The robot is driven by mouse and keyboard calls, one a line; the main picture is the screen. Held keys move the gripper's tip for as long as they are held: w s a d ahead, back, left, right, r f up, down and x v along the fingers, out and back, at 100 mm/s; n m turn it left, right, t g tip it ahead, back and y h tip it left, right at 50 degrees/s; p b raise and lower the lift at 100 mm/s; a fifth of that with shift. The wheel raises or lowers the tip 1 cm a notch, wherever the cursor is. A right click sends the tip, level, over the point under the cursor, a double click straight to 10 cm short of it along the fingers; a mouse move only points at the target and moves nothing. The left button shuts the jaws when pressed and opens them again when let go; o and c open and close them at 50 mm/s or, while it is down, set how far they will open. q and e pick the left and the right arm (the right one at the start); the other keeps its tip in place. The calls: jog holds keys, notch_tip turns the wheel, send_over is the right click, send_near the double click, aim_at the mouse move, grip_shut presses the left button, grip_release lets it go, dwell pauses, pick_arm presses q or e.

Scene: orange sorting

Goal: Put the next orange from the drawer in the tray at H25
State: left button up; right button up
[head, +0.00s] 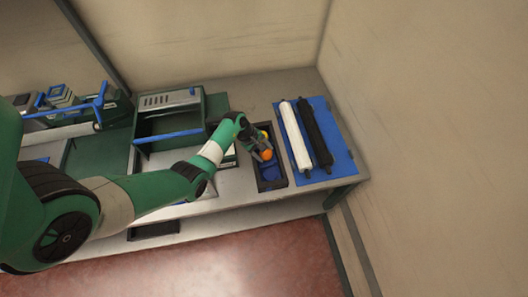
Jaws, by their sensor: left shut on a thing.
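My left gripper (257,146) reaches in from the left and is shut on an orange (266,155). It holds the orange over a narrow dark tray (283,180) with blue inside. A yellow round thing (265,134) shows behind the gripper at the tray's far end; the gripper partly hides that end. A green drawer-like unit (170,124) with a blue handle bar stands left of the gripper; I cannot see what is inside it. No H25 label can be read. My right gripper is not in view.
A blue mat (341,160) with a white roller (295,135) and a black roller (316,135) lies right of the tray. Walls close off the back and right. More equipment with blue bars (75,110) stands at the left. The counter's front edge borders the red floor.

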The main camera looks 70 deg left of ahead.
pick_arm(q)
jog(key=o, duration=1.1)
jog(key=shift+f, duration=0.1)
jog(key=shift+r+p, duration=0.3)
jog(key=shift+r, duration=0.05)
jog(key=p+v, duration=0.4)
jog(key=v, duration=0.7)
jog(key=shift+s+a+r, duration=0.1)
jog(key=shift+s+r, duration=0.05)
jog(key=shift+r, duration=0.15)
